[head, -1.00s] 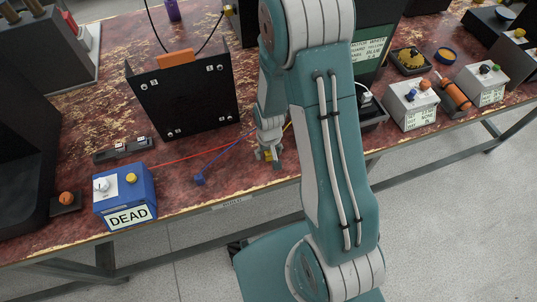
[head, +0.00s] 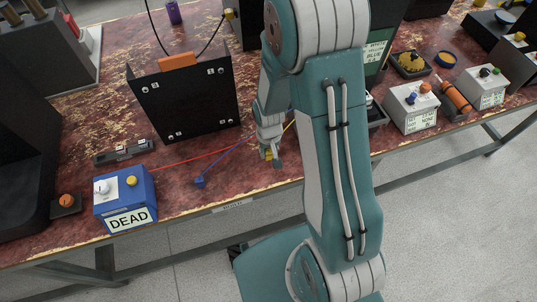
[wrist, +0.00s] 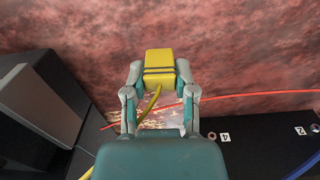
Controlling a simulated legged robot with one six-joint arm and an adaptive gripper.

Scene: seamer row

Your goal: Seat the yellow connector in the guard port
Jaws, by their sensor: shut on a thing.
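My gripper (head: 271,158) is low over the front part of the red-brown bench, right of the black panel. In the wrist view my gripper (wrist: 160,80) is shut on the yellow connector (wrist: 160,62), a blocky piece with dark bands and a yellow cable trailing from it. The yellow connector (head: 267,155) shows only as a small patch in the head view. A black panel (head: 185,100) with an orange top handle and numbered corner fasteners stands upright; its edge (wrist: 255,140) also shows in the wrist view. I cannot make out which opening is the guard port.
A blue connector (head: 200,181) lies near the front edge on its blue cable. A red cable (head: 190,158) runs across the bench. A blue box (head: 125,200) marked DEAD stands at the left. Grey boxes (head: 412,108) with labels stand at the right.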

